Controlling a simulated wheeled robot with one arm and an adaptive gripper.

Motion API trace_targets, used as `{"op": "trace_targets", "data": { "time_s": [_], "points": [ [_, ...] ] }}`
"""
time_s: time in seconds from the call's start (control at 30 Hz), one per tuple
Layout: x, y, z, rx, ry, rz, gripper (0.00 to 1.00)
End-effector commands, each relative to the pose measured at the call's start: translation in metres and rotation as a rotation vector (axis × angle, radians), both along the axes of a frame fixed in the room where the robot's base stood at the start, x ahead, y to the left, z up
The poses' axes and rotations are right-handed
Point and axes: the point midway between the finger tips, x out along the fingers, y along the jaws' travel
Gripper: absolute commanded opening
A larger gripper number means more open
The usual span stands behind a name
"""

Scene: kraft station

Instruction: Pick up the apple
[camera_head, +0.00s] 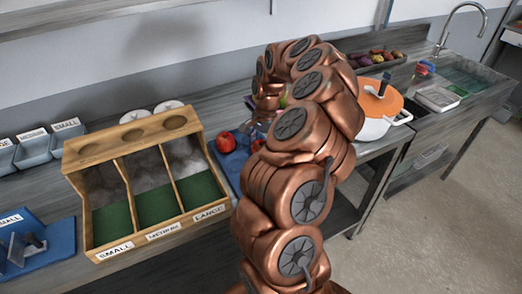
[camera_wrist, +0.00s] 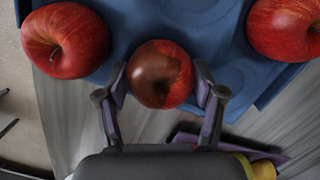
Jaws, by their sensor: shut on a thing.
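In the wrist view a red apple (camera_wrist: 160,62) sits between the two fingers of my gripper (camera_wrist: 161,84), which is shut on it. The held apple is at the edge of a blue tray (camera_wrist: 190,18); I cannot tell whether it touches the tray. A second apple (camera_wrist: 66,40) is at the upper left, and a third apple (camera_wrist: 286,28) is at the upper right, both apart from my fingers. In the head view an apple (camera_head: 225,142) shows left of my arm, on the blue tray (camera_head: 232,166). My arm largely hides my gripper there.
A wooden sorter (camera_head: 148,232) with labelled compartments stands left of my arm. A white pot with an orange lid (camera_head: 378,100) stands to the right. A crate of produce (camera_head: 375,60) is behind it, with the sink (camera_head: 462,75) further right.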

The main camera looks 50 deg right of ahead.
Motion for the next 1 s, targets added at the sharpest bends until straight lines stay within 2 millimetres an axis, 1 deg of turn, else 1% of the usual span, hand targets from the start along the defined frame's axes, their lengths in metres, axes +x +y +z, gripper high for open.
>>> {"op": "trace_targets", "data": {
  "time_s": [0.17,0.27,0.37,0.6,0.7,0.83,1.0],
  "points": [
    [0.000,0.000,0.001,-0.001,0.000,0.000,0.29],
    [0.001,-0.001,0.009,-0.004,-0.001,0.000,0.29],
    [0.002,-0.002,0.023,-0.005,-0.008,-0.002,0.29],
    [0.001,-0.002,0.066,-0.005,-0.003,-0.003,0.29],
    [0.001,-0.001,0.080,-0.004,-0.002,0.000,0.29],
    [0.000,-0.001,0.092,-0.002,-0.001,-0.001,0.29],
    [0.001,-0.001,0.100,-0.002,-0.003,-0.001,0.29]
  ]
}}
